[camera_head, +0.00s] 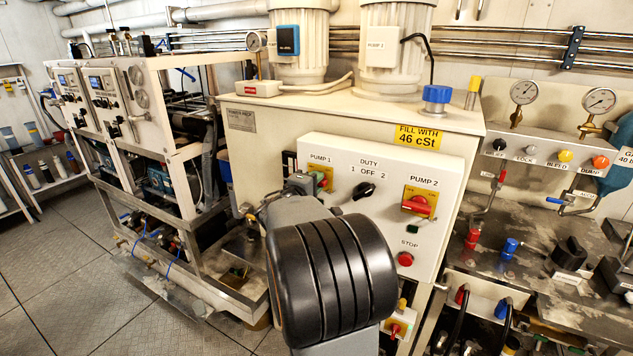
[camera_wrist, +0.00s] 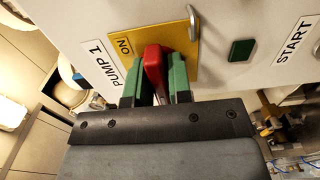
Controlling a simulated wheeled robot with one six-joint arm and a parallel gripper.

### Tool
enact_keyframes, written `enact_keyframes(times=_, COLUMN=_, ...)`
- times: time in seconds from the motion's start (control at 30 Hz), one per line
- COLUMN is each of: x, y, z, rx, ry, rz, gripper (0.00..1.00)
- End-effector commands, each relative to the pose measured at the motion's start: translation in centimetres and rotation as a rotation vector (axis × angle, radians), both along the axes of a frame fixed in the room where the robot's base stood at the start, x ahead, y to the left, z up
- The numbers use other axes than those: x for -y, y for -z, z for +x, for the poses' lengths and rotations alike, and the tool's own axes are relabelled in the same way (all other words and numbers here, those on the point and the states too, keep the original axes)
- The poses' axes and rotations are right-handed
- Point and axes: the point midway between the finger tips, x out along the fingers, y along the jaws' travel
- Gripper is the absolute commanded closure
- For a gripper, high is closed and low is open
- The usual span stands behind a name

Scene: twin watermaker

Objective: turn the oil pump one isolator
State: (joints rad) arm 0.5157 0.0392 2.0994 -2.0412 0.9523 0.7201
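The pump one isolator is a red handle (camera_wrist: 153,62) on a yellow plate (camera_wrist: 193,45) marked ON, beside the PUMP 1 label (camera_wrist: 104,68). My gripper (camera_wrist: 156,78) has its two green-padded fingers on either side of the red handle. The handle fills the space between the pads, so the gripper looks shut on it. In the head view, my gripper (camera_head: 312,183) is at the PUMP 1 spot on the white control panel (camera_head: 385,226) and hides most of the isolator. The handle's exact angle is hard to tell.
The panel also carries a black duty knob (camera_head: 364,191), the pump 2 isolator (camera_head: 418,203) and a red stop button (camera_head: 405,259). A green button (camera_wrist: 242,50) sits near the START label in the wrist view. Metal frame equipment (camera_head: 185,130) stands at left; floor (camera_head: 60,270) is clear there.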

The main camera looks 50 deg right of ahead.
Motion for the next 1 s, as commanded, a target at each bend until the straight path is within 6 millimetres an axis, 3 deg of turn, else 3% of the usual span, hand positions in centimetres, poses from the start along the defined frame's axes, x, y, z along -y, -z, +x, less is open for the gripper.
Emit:
enact_keyframes(times=0.2, x=0.0, y=0.0, z=0.0, rx=0.0, ry=0.0, rz=0.0, gripper=1.0)
enact_keyframes(times=0.57, x=0.0, y=0.5, z=0.0, rx=0.045, ry=0.001, rz=0.01, gripper=1.0)
enact_keyframes(times=1.0, x=-0.1, y=1.4, z=0.0, rx=0.384, ry=-0.003, rz=0.092, gripper=1.0)
